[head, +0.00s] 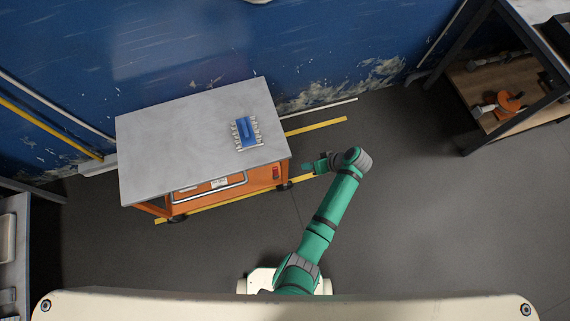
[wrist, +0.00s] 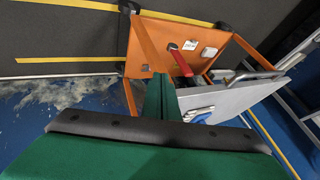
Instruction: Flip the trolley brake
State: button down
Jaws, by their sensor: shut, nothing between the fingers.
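The trolley (head: 190,135) has a grey top and an orange body and stands against the blue wall. In the wrist view its orange end panel (wrist: 146,42) appears upside down. A red brake lever (wrist: 181,62) with a dark pivot is on that panel; the head view shows a red part (head: 276,172) low near the trolley's right front corner. My gripper (head: 309,167) is at the trolley's right end, pointing left toward it. In the wrist view my gripper (wrist: 160,84) is shut and empty, its tips close to the lever; I cannot tell if they touch.
A blue rack with pale pieces (head: 247,131) sits on the trolley top. A silver handle (head: 210,187) runs along the front. Dark wheels (head: 178,218) are below. A shelf (head: 510,85) stands at the right, a grey bench (head: 15,245) at the left. The floor right of my arm is clear.

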jog(key=shift+w+d+r+y, duration=0.15)
jog(key=shift+w+r+y, duration=0.2)
jog(key=shift+r, duration=0.25)
send_near(275, 172)
jog(key=w+f, duration=0.4)
jog(key=f, duration=0.1)
jog(key=shift+s+a+r, duration=0.2)
jog(key=shift+s+a, duration=0.1)
jog(key=shift+a, duration=0.5)
jog(key=shift+d, duration=0.1)
jog(key=shift+s, duration=0.1)
